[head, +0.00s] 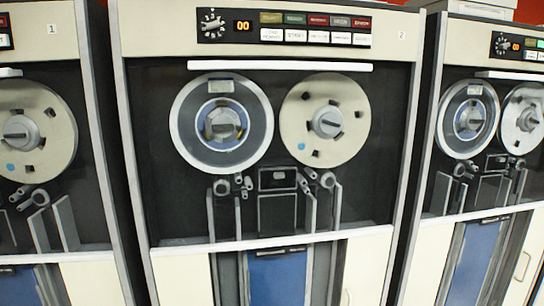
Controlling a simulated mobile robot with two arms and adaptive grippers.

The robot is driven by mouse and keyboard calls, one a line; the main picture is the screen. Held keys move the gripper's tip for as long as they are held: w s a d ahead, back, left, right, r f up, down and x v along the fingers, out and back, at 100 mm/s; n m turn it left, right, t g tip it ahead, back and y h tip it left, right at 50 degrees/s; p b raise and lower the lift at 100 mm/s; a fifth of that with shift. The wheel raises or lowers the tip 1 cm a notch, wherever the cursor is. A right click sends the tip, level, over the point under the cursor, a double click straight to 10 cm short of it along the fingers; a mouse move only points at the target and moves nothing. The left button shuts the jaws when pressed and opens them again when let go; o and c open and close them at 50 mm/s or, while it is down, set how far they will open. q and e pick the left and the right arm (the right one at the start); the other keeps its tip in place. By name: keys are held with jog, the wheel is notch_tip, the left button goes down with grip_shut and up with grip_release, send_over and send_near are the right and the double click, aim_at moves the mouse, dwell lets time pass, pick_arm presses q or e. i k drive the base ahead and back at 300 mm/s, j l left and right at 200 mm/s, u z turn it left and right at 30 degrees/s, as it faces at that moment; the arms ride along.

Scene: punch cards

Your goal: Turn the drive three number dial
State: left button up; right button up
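Three tape drives stand side by side in the head view. The left one carries the label 1 and the middle one the label 2. The right drive (430,110) is cut off by the right edge, and no number label of its own is visible. Its small black dial (502,45) sits at the left of its top panel, beside an orange display (517,47). The dial's pointer setting is too small to read. Neither of my grippers is in view.
The middle drive (395,130) has a similar dial (211,25), a display reading 00, and a row of buttons (315,37). The left drive (90,130) is partly cut off. Narrow gaps separate the cabinets. Nothing visible stands in front of the right drive's panel.

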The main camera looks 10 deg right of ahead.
aim_at(501, 44)
jog(key=z, duration=1.7)
